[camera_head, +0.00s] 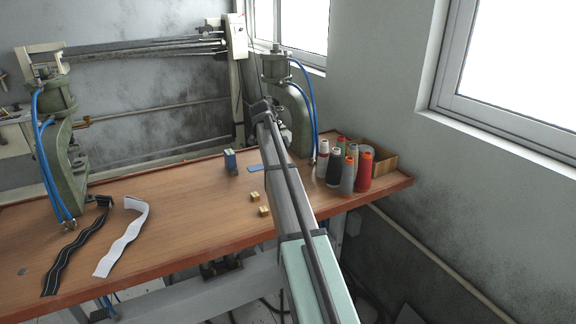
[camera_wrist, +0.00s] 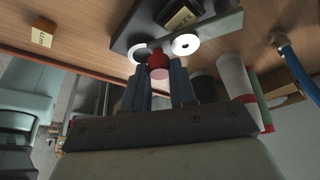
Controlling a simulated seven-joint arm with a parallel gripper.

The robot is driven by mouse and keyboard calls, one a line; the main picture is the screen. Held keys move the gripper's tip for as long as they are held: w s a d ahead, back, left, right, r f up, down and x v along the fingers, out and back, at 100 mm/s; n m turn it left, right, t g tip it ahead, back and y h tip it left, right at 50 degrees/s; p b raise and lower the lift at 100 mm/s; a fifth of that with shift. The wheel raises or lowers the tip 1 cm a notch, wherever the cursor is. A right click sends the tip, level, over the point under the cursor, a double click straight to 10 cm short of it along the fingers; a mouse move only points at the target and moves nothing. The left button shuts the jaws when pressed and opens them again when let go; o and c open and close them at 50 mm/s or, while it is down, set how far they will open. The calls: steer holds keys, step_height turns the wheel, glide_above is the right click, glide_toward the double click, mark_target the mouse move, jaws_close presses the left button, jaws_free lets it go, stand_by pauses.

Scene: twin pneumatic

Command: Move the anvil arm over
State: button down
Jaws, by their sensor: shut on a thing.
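In the wrist view my gripper (camera_wrist: 160,72) has its two blue-grey fingers closed around a red knob (camera_wrist: 158,60). The knob sits at a grey metal bar, which looks like the anvil arm (camera_wrist: 222,28). Two white discs (camera_wrist: 186,44) lie on either side of the knob. A dark plate (camera_wrist: 128,30) and a dark block with a yellow label (camera_wrist: 181,16) are beyond it. In the head view my arm reaches to the green right-hand press (camera_head: 277,68). My arm hides the fingers, the knob and the lower front of that press there.
A second green press (camera_head: 62,165) stands at the left of the wooden table (camera_head: 185,205). Thread cones (camera_head: 347,178) stand close right of my arm, by an open box (camera_head: 385,160). Blue hoses (camera_head: 308,85) hang at the right press.

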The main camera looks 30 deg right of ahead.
steer(key=shift+w+a+m, duration=0.15)
steer(key=shift+a+m, duration=0.15)
steer(key=shift+m, duration=0.1)
steer(key=c, duration=0.9)
jaws_free()
steer(key=shift+r, duration=0.1)
steer(key=shift+w+r, duration=0.15)
steer(key=shift+r, duration=0.05)
steer(key=w+a, duration=0.8)
steer(key=shift+w+a+r, duration=0.2)
steer(key=shift+w+a, duration=0.1)
steer(key=shift+w, duration=0.05)
steer(key=shift+c, duration=0.5)
